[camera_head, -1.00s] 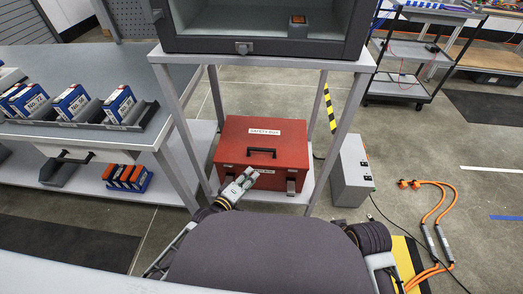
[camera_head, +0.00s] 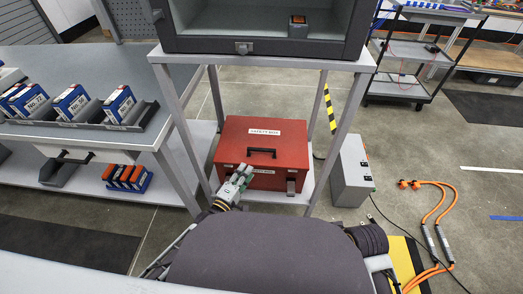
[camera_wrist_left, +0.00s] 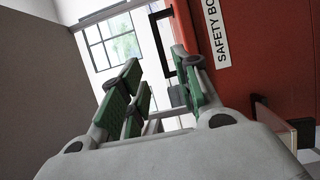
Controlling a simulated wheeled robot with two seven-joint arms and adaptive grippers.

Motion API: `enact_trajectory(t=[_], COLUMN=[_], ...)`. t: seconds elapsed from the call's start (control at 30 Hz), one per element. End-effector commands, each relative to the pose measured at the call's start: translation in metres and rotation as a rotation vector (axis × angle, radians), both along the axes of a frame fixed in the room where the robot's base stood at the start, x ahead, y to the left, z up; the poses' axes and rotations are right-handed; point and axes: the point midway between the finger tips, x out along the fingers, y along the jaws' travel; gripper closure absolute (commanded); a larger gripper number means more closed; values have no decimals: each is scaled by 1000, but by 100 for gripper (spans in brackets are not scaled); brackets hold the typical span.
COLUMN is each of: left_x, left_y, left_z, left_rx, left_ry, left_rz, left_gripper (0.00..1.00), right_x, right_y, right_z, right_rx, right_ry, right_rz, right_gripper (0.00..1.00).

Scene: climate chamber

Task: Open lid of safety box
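The red safety box (camera_head: 290,160) stands on the lower shelf of the grey stand, its lid down. A latch (camera_head: 291,186) shows low on the right of the front; the gripper partly covers the front's lower left. My left gripper (camera_head: 243,172) is in front of that lower left part. In the left wrist view its green fingers (camera_wrist_left: 155,68) are apart with nothing between them, beside the red box face (camera_wrist_left: 260,50). Contact cannot be told. My right gripper is out of view.
The stand's grey legs (camera_head: 336,130) rise at both sides of the box, with a dark chamber (camera_head: 260,46) above. A grey unit (camera_head: 350,172) stands on the floor to the right. A workbench (camera_head: 100,145) with boxes is at the left.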

Motion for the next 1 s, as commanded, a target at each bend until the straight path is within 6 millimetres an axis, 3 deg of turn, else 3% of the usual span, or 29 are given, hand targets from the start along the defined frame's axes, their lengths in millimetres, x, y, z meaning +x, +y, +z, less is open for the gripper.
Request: enact_trajectory(t=[0.57, 1.0], left_x=[44, 85], left_y=[-18, -35], left_z=[-1, -1], left_rx=[-1, 0], left_ry=[-2, 0], left_rz=[1, 0], left_gripper=[68, 68], right_x=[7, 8], right_y=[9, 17], right_z=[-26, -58], right_rx=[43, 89], right_ry=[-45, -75], right_rz=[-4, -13], right_gripper=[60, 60])
